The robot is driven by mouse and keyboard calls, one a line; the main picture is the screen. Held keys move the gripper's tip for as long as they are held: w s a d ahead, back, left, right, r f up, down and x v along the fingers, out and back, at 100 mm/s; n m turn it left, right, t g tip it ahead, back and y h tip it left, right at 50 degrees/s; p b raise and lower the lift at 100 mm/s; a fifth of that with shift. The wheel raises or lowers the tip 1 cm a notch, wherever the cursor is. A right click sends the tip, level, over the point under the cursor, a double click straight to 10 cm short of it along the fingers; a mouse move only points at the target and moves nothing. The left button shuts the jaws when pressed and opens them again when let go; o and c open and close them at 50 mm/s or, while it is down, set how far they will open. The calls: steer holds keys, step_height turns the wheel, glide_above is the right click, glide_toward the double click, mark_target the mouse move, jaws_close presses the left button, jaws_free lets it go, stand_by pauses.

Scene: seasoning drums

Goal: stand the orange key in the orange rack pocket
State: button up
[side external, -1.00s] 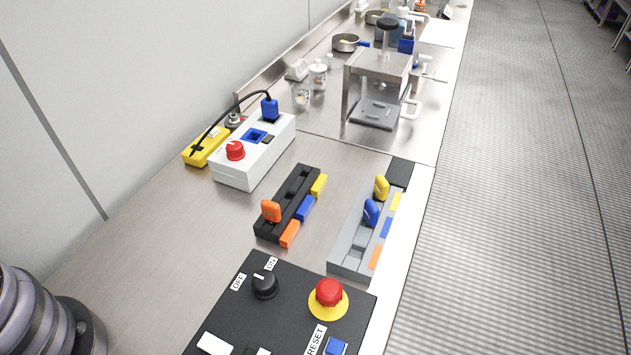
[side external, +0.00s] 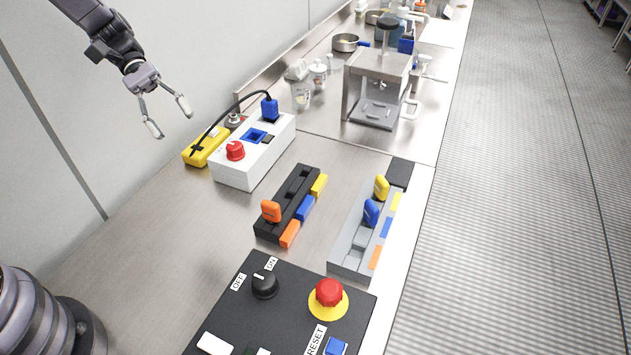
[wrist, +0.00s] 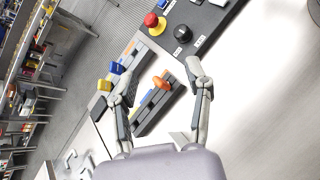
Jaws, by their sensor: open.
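The orange key (side external: 270,211) stands in the near pocket of a black block (side external: 296,186), above that block's orange tab. A grey rack (side external: 346,262) to its right holds a blue key (side external: 371,213) and a yellow key (side external: 381,187) upright. The grey rack's nearest pocket, beside its orange label (side external: 375,257), looks empty. My gripper (side external: 169,119) is open and empty, high at the upper left, well clear of the orange key. In the wrist view the orange key (wrist: 162,83) shows between the spread fingers, farther off.
A black control panel (side external: 240,322) with a red button (side external: 329,292) lies nearest. A white box (side external: 230,172) with a blue plug (side external: 270,108) and cable stands behind the black block, next to a yellow case (side external: 206,147). A metal press (side external: 377,75) stands farther back.

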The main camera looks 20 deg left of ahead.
steer(key=w+f+n+t+h, duration=0.1)
steer(key=w+f+n+h, duration=0.35)
steer(key=f, duration=0.75)
steer(key=n+t+h, duration=0.3)
steer(key=n, duration=0.1)
glide_toward(261, 203)
steer(key=shift+y, duration=0.25)
steer(key=d, duration=0.4)
steer(key=d+f, duration=0.1)
steer(key=d, duration=0.1)
steer(key=shift+w+d, duration=0.15)
steer(key=shift+w, duration=0.05)
steer(key=d, duration=0.5)
steer(key=shift+w+d+r, duration=0.15)
steer(key=shift+w+r, duration=0.05)
steer(key=shift+r, duration=0.05)
jaws_close()
